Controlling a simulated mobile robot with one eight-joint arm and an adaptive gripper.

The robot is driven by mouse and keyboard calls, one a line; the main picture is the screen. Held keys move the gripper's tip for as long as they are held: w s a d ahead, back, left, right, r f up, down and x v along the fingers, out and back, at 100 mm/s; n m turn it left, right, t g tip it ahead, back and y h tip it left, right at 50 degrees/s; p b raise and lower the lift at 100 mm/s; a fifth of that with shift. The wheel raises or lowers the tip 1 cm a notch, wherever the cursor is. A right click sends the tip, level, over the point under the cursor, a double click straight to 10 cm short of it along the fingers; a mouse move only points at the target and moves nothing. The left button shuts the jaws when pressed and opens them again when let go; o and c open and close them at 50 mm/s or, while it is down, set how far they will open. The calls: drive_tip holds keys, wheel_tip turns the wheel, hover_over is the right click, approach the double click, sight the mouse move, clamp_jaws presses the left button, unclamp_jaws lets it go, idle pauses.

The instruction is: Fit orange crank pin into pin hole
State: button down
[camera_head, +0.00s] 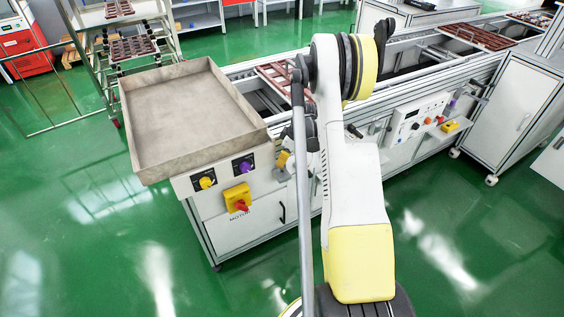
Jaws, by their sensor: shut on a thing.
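My gripper (291,165) is low at the front panel of the near machine end, just left of my upright white arm. It is small and mostly hidden behind my arm and the grey pole. A small orange-yellow piece (284,158) shows at it, seemingly the orange crank pin, with my gripper shut on it. The piece is close to the panel, but I cannot tell whether it touches it. I cannot make out the pin hole.
A grey tray (192,166) stands on the machine's left end. Below it are a yellow knob (205,182), a purple knob (245,166) and a yellow-red switch (237,198). The conveyor (396,83) runs back right. The green floor in front is clear.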

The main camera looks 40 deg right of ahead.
drive_tip(key=shift+f, duration=1.85)
drive_tip(key=c, duration=1.4)
unclamp_jaws()
drive_tip(key=v, duration=1.2)
